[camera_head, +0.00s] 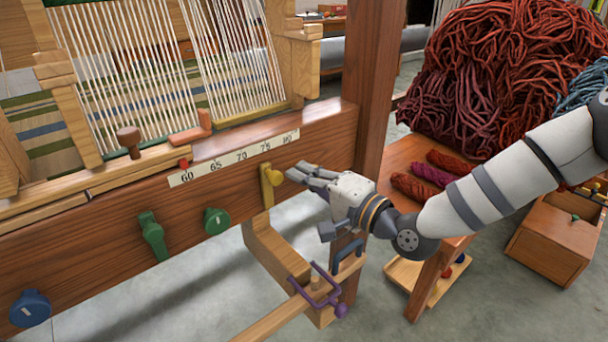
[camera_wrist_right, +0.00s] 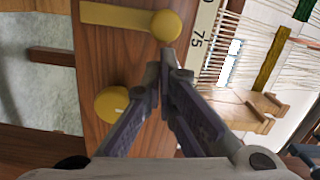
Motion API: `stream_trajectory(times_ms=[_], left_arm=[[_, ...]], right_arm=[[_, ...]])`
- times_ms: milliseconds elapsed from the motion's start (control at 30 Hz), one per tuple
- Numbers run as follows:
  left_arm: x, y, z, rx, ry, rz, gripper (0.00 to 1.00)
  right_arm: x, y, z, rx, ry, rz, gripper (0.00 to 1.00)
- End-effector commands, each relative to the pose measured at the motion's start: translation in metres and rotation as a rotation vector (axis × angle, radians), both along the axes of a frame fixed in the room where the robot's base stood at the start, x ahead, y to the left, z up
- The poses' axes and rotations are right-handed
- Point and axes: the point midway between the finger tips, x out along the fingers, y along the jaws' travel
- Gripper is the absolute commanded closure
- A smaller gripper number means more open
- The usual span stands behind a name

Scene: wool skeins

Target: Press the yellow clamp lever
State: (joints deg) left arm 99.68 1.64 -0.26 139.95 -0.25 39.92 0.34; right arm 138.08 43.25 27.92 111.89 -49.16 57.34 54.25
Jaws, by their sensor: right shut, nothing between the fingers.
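The yellow clamp lever (camera_head: 267,189) is on the front face of the wooden loom beam (camera_head: 330,143), with a round knob at its upper end. It also shows at the top of the right wrist view (camera_wrist_right: 118,17), with its knob (camera_wrist_right: 166,26) just beyond my fingertips. My right gripper (camera_head: 291,174) is shut and empty, its fingertips just right of the knob in the head view. In the right wrist view the closed fingertips (camera_wrist_right: 168,56) are close to the knob; I cannot tell whether they touch. My left gripper is not in view.
A yellow dial (camera_wrist_right: 112,104) sits beside the lever. A green lever (camera_head: 152,236), a green dial (camera_head: 216,221) and a blue dial (camera_head: 30,309) are further left. A purple clamp (camera_head: 318,287) is below. A wooden table (camera_head: 400,157) with skeins stands right.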

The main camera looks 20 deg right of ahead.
Motion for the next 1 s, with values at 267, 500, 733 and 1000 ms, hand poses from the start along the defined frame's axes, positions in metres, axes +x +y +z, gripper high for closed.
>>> stream_trajectory(times_ms=[267,500,733,1000], left_arm=[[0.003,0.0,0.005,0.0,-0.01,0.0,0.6],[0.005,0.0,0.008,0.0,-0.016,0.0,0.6],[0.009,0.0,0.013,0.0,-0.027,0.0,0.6],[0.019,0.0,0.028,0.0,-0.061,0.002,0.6]], right_arm=[[-0.002,0.005,0.004,-0.051,-0.02,0.001,1.0],[-0.003,0.008,0.005,-0.087,-0.032,0.001,1.0],[-0.005,0.013,0.008,-0.14,-0.053,0.002,1.0],[-0.01,0.028,0.014,-0.298,-0.11,0.005,1.0]])
